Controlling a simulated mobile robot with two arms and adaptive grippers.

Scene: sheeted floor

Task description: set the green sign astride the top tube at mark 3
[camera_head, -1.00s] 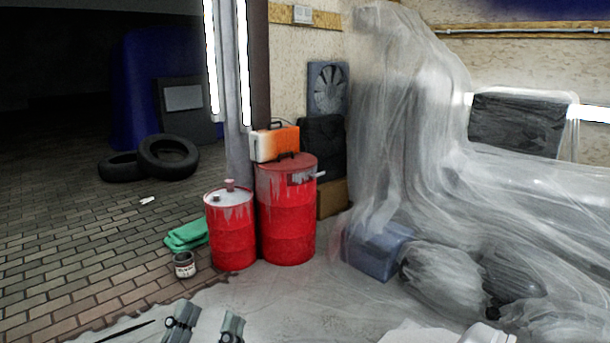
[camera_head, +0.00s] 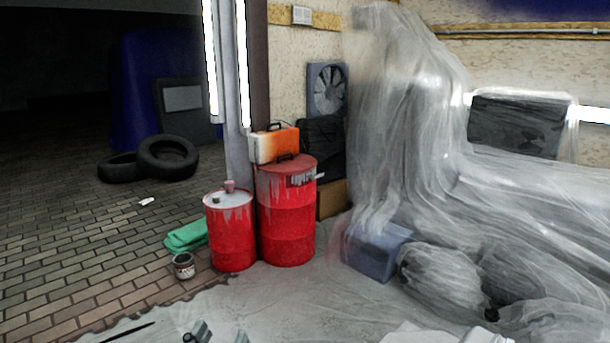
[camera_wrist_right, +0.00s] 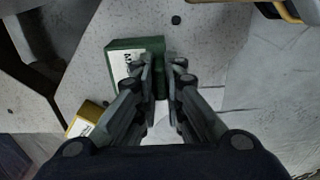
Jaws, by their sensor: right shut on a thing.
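In the right wrist view a green block-like sign (camera_wrist_right: 123,45) with a white lettered face lies between the fingertips of my right gripper (camera_wrist_right: 161,75). The fingers are shut on it, and they cover part of it. The sign is over or on a pale speckled surface; I cannot tell if it touches. Two separate grey fingertips of my left gripper (camera_head: 219,335) show at the bottom edge of the head view, spread apart with nothing seen between them. I cannot make out the top tube or mark 3 in either view.
A yellow block (camera_wrist_right: 86,117) with a white label is at lower left in the right wrist view, on the speckled surface (camera_wrist_right: 215,45) with dark holes. In the head view, red drums (camera_head: 287,215), a paint can (camera_head: 183,266) and plastic-covered things (camera_head: 445,275) stand beyond.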

